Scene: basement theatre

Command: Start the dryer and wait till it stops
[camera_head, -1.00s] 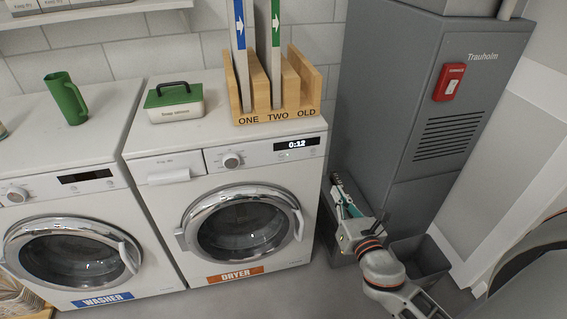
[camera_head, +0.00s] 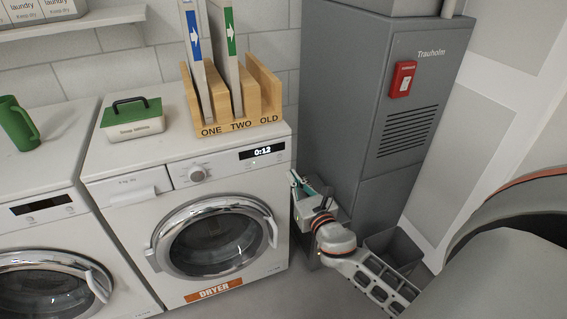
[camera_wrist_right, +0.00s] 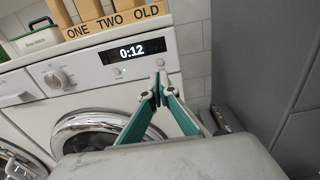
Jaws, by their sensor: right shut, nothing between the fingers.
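The white dryer (camera_head: 140,214) stands in the middle of the head view, with its round door closed and an orange DRYER label at its foot. Its display (camera_head: 262,152) reads 0:12, and also in the right wrist view (camera_wrist_right: 133,50). The dial (camera_head: 197,174) sits left of the display. Small buttons (camera_wrist_right: 160,63) show by the display in the right wrist view. My right gripper (camera_head: 295,179) is shut and empty, beside the dryer's right front edge and below the display's height. In the right wrist view its fingertips (camera_wrist_right: 158,82) point up toward the buttons, apparently without touching. My left gripper is not in view.
A wooden rack (camera_head: 240,125) marked ONE, TWO, OLD and a green-lidded box (camera_head: 135,126) stand on the dryer. A washer (camera_head: 50,235) is to its left. A tall grey cabinet (camera_head: 400,125) with a red switch (camera_head: 403,79) stands close to the right, behind my right arm.

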